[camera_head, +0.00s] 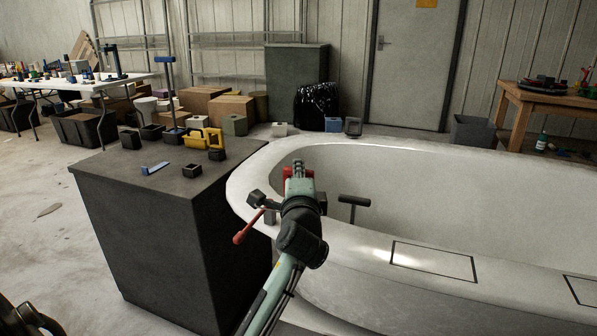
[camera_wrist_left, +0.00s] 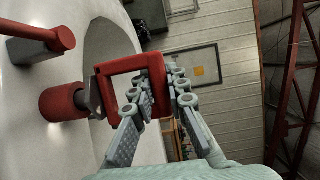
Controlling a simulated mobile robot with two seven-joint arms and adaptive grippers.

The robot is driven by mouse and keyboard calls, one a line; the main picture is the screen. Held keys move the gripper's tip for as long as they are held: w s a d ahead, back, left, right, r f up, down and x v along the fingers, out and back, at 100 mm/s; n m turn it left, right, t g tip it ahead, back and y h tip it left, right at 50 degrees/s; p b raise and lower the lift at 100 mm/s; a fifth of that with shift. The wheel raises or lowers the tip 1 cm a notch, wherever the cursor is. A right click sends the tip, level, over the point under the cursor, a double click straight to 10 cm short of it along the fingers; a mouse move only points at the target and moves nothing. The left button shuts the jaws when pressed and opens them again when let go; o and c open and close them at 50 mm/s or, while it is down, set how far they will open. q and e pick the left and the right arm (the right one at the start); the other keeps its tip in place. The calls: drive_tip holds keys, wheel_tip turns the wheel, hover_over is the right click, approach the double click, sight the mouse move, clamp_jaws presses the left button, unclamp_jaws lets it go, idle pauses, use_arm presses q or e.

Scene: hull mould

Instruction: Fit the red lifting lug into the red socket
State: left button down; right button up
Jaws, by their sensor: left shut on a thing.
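In the left wrist view, the red lifting lug (camera_wrist_left: 106,72) is a square red frame with a dark stub on its left side. My left gripper (camera_wrist_left: 163,88) is shut on the lug. The stub points at the red socket (camera_wrist_left: 62,103), a short red cylinder on the pale mould wall. The stub meets or overlaps the socket's near end in this view; I cannot tell how far it is in. In the head view, my left gripper (camera_head: 298,172) is over the mould rim, with a bit of the red lug (camera_head: 288,172) showing. The socket is not clear there. My right gripper is not in view.
The white hull mould (camera_head: 440,185) fills the right side. A dark bench (camera_head: 120,185) stands left, bearing small blocks and a yellow holder (camera_head: 203,137). A red-ended lever (camera_head: 240,238) and a dark T-handle (camera_head: 353,202) are close to my left arm.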

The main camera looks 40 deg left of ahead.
use_arm(q)
drive_tip(key=shift+f+b, duration=0.65)
drive_tip(key=shift+f, duration=0.4)
drive_tip(key=c, duration=1.4)
unclamp_jaws()
drive_tip(key=shift+c, duration=0.2)
drive_tip(key=v, duration=1.2)
